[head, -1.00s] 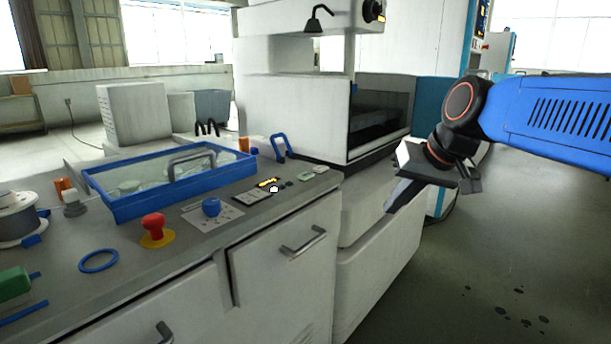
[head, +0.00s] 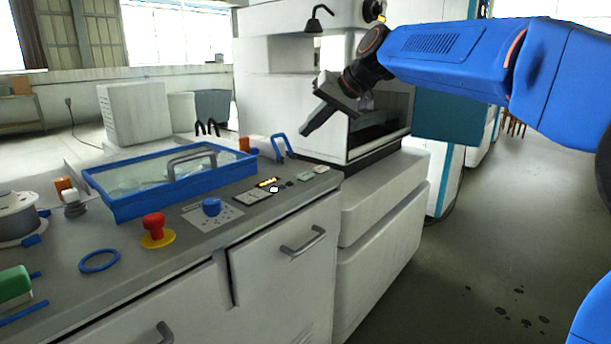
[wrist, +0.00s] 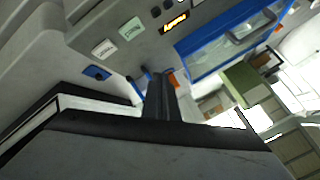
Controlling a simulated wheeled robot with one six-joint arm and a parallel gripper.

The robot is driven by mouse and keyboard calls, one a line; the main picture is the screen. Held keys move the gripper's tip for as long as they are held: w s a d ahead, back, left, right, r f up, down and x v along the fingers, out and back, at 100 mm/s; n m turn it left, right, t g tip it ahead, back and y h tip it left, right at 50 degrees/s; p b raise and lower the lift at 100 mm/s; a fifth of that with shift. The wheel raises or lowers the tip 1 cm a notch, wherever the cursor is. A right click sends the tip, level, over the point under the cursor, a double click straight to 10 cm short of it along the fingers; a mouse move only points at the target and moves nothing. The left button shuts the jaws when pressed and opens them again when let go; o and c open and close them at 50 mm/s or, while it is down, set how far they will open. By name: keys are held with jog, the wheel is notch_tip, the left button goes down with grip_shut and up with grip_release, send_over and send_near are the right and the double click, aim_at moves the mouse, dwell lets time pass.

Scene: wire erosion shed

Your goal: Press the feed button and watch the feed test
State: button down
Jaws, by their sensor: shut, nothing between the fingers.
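My gripper (head: 306,131) is shut and empty, tilted down to the left in the air near the counter's far right end. In the wrist view its dark fingers (wrist: 160,98) point toward the counter. Two small pale labelled plates (head: 313,173) sit at the counter corner; the wrist view shows a green one (wrist: 130,28) and a white one (wrist: 104,48). Which is the feed button, I cannot tell.
A red mushroom button (head: 153,226) on a yellow base and a blue ring (head: 99,261) are on the counter. A blue-framed glass lid (head: 130,205) with a grey handle lies behind. The white machine (head: 285,115) stands close behind my gripper.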

aim_at(310, 175)
jog(key=shift+f, duration=0.1)
jog(key=shift+f, duration=4.35)
jog(key=shift+f, duration=0.8)
jog(key=shift+r, duration=0.85)
jog(key=shift+r, duration=2.5)
